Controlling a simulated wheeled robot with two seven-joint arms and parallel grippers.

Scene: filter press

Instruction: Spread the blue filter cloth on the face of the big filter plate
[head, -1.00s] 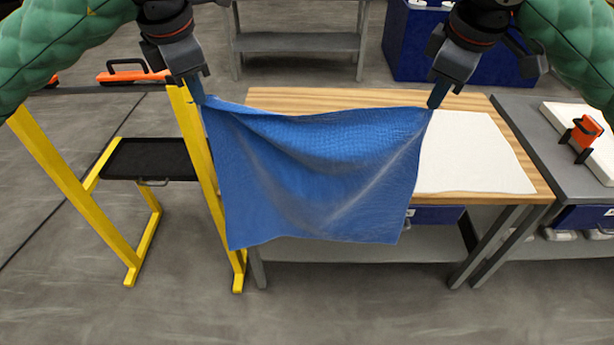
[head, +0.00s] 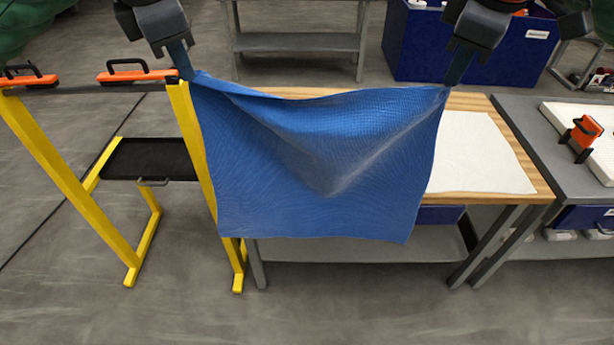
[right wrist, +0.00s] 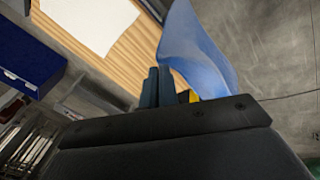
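The blue filter cloth (head: 320,180) hangs in the air between my two grippers, sagging with a fold in the middle. It also shows in the right wrist view (right wrist: 195,50). My left gripper (head: 187,73) is shut on its upper left corner. My right gripper (head: 454,78) is shut on its upper right corner; its fingers (right wrist: 158,88) are together in the right wrist view. A flat white sheet or plate (head: 478,150) lies on the wooden bench top, partly hidden behind the cloth. I cannot tell whether it is the big filter plate.
The wooden-topped bench (head: 535,180) is behind the cloth. A grey bench at right bears a white slab (head: 580,125) and an orange clamp-like thing (head: 585,132). Foreground floor is clear.

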